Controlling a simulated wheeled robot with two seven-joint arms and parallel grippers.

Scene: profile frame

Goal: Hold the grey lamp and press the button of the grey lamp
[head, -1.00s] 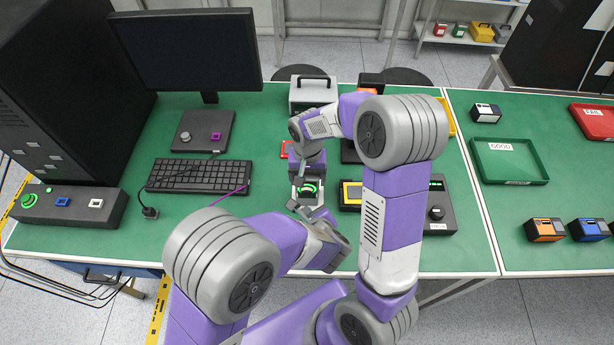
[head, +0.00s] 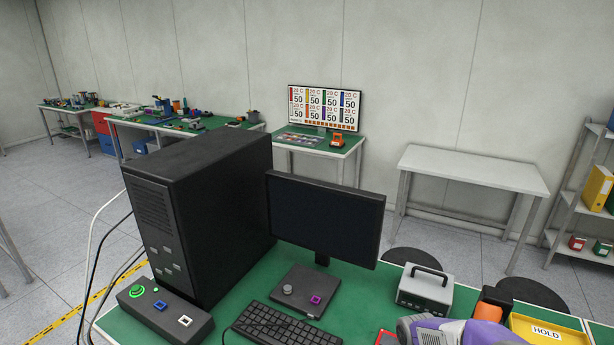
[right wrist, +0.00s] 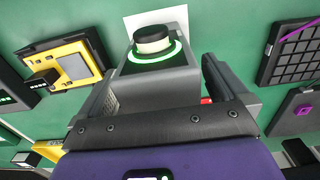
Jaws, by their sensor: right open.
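In the right wrist view, a small grey block with a glowing green ring and a round black-and-white button, which looks like the grey lamp (right wrist: 160,80), stands between the fingers of my right gripper (right wrist: 158,72). The gripper is open, with one dark finger on each side of the block. I cannot tell whether either finger touches it. In the head view the lamp and both grippers are out of frame. Only a purple and white part of my arm shows at the bottom right edge. My left gripper is in neither view.
On the green table stand a black computer tower (head: 200,215), a monitor (head: 325,212), a keyboard (head: 268,326), a button box (head: 170,318) and a grey case (head: 425,290). In the right wrist view, a yellow-framed device (right wrist: 72,62) lies left of the lamp.

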